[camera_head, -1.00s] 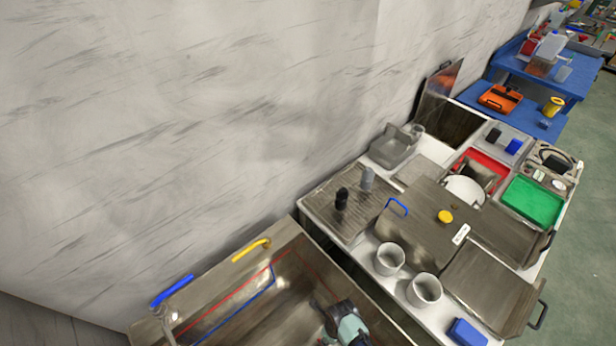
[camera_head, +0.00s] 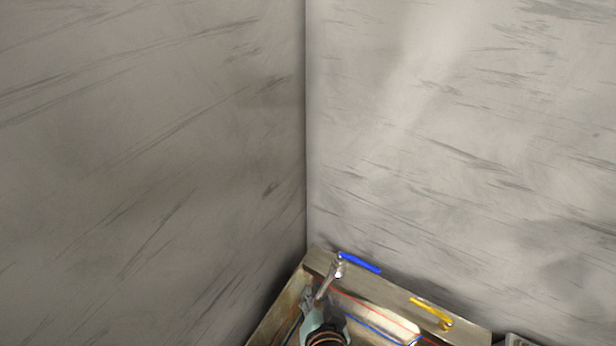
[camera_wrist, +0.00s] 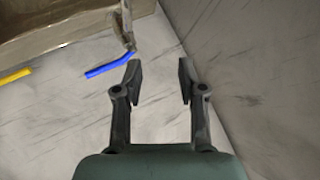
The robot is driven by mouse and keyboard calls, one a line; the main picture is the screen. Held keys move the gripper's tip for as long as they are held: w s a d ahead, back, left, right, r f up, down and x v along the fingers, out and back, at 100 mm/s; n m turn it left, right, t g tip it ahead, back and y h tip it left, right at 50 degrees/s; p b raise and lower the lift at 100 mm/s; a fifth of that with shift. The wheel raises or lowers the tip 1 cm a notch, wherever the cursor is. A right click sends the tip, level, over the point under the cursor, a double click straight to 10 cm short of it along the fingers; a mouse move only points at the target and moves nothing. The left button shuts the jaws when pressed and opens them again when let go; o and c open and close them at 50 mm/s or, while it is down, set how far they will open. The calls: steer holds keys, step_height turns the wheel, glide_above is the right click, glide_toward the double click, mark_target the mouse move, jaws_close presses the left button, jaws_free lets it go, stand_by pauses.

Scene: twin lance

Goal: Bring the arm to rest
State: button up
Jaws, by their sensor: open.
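My gripper (camera_wrist: 160,75) shows in the wrist view with its two dark fingers apart and nothing between them. In the head view my arm is at the bottom, over the metal basin (camera_head: 375,306); the fingertips cannot be made out clearly there. A blue tap handle (camera_head: 359,263) sits at the basin's back corner beside a metal spout (camera_head: 330,274). The blue handle also shows in the wrist view (camera_wrist: 108,67), just left of the left finger and seemingly apart from it.
A yellow handle (camera_head: 431,310) lies along the basin's back rim, right of the blue one. Two grey walls (camera_head: 150,150) meet in a corner behind the basin. The space in front of the walls above the basin is clear.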

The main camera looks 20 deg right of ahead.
steer(key=a+r+n+t+y, duration=0.2)
steer(key=a+r+n+t, duration=0.1)
steer(key=a+r+n, duration=0.6)
step_height(320, 180, up, 26)
steer(key=p, duration=2.4)
steer(key=shift+s+f, duration=0.25)
steer(key=shift+s, duration=0.15)
steer(key=shift+f, duration=0.1)
